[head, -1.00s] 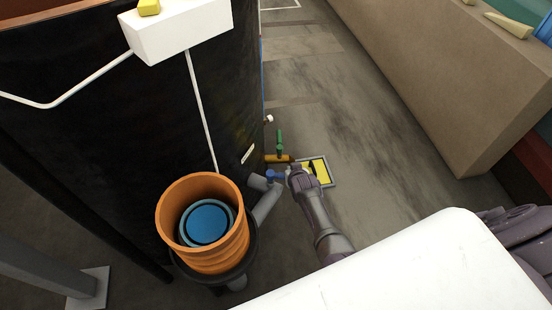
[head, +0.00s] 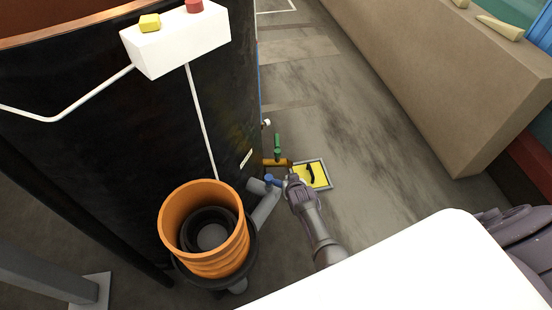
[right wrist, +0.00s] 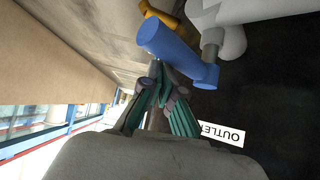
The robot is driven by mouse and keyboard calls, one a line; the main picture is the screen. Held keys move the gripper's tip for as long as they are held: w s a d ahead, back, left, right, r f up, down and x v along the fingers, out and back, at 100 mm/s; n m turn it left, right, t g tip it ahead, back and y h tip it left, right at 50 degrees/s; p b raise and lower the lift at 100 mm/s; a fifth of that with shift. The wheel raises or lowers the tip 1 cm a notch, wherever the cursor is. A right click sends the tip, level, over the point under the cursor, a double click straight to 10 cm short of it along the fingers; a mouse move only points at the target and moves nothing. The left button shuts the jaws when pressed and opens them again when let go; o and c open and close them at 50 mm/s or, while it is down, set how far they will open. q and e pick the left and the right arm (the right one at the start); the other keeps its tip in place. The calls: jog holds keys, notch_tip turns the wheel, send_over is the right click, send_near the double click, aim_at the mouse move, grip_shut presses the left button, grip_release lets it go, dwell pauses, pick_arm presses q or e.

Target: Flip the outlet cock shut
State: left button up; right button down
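The outlet cock's blue handle (head: 268,181) is at the foot of the black tank, on a grey pipe, and shows large in the right wrist view (right wrist: 178,55). A white label reading OUTLET (right wrist: 222,134) is on the black wall beside it. My right gripper (head: 288,181) is just right of the blue handle. In the right wrist view its teal fingers (right wrist: 160,76) come together at the tips, close by the handle's underside. I cannot tell whether they touch it. Nothing shows held between them. My left gripper is out of view.
An orange pot (head: 170,210) stands left of the cock. A brass pipe with a green handle (head: 277,147) is just behind it. A yellow tray with grey rim (head: 321,176) lies on the floor at right. A white button box (head: 180,40) is on the tank.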

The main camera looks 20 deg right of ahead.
jog(key=shift+s+a+f, duration=0.35)
jog(key=shift+s+f, duration=0.1)
jog(key=shift+s, duration=0.05)
jog(key=shift+s+r, duration=0.1)
jog(key=shift+s, duration=0.05)
jog(key=s+r, duration=0.4)
jog(key=r, duration=0.1)
jog(key=shift+s+a+r, duration=0.15)
jog(key=shift+a+r, duration=0.15)
